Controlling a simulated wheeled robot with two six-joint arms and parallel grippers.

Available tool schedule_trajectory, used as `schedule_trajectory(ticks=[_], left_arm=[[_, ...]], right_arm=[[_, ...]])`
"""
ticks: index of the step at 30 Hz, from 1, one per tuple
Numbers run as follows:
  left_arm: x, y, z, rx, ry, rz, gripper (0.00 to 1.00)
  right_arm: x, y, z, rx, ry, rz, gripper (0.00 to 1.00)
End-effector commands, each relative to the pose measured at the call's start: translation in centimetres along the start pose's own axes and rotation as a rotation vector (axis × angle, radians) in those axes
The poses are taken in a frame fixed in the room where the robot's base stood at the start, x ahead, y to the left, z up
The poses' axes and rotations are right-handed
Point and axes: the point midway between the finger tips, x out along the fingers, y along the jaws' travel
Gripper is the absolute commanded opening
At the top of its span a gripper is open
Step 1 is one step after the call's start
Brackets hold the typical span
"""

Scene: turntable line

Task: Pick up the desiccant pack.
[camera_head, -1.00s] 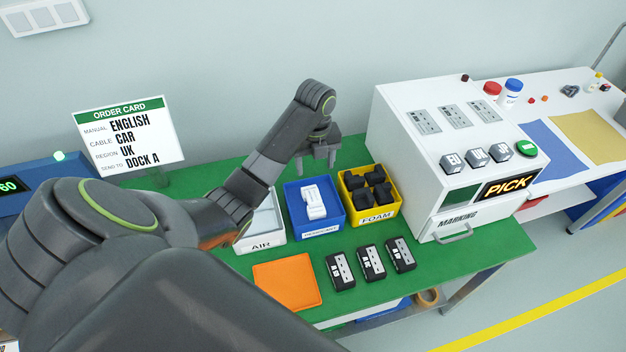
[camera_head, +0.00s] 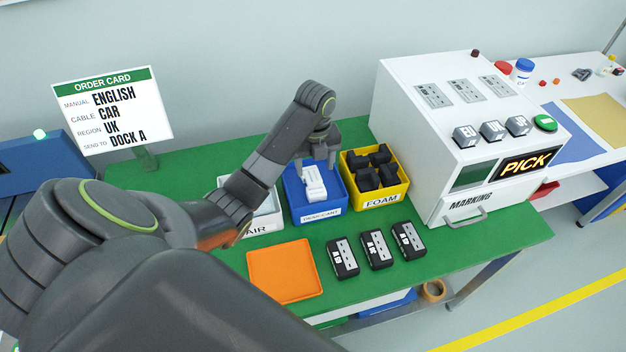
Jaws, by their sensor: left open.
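White desiccant packs (camera_head: 314,186) lie in the blue bin (camera_head: 316,213), whose label is partly readable as desiccant. My left gripper (camera_head: 316,168) points down over this bin, its fingers apart and at the packs' back end. I cannot tell whether the fingers touch a pack. My left arm comes in from the left and crosses in front of the AIR bin. My right gripper is not in view.
The yellow FOAM bin (camera_head: 378,203) with black pieces stands right of the blue bin, and the AIR bin (camera_head: 263,228) stands left. An orange tray (camera_head: 285,271) and three black devices (camera_head: 376,250) lie in front. The white marking machine (camera_head: 405,130) stands right.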

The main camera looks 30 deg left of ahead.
Motion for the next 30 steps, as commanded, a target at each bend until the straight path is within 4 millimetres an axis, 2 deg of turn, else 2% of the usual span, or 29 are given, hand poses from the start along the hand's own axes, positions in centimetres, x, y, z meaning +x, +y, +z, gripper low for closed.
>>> schedule_trajectory(ticks=[1, 3, 5, 9, 18, 27, 30], left_arm=[[1.0, 0.1, -0.1, 0.000, 0.001, 0.001, 0.62], [1.7, 0.1, -0.2, 0.000, 0.002, 0.001, 0.62], [2.2, 0.3, -0.3, -0.002, 0.005, 0.004, 0.62], [4.1, 0.3, -0.3, -0.001, 0.003, 0.002, 0.62], [4.7, 0.2, -0.2, 0.000, 0.000, 0.000, 0.62], [4.7, 0.2, -0.2, 0.000, 0.000, 0.000, 0.24], [4.7, 0.2, -0.2, 0.000, 0.000, 0.000, 0.14]], right_arm=[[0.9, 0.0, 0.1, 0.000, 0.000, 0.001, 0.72], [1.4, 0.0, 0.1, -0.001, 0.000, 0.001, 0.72], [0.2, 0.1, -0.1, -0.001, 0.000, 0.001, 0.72], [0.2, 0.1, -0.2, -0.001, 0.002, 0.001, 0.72], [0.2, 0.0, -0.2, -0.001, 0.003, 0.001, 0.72], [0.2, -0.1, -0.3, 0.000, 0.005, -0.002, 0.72], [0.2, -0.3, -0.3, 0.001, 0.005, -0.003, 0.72]])
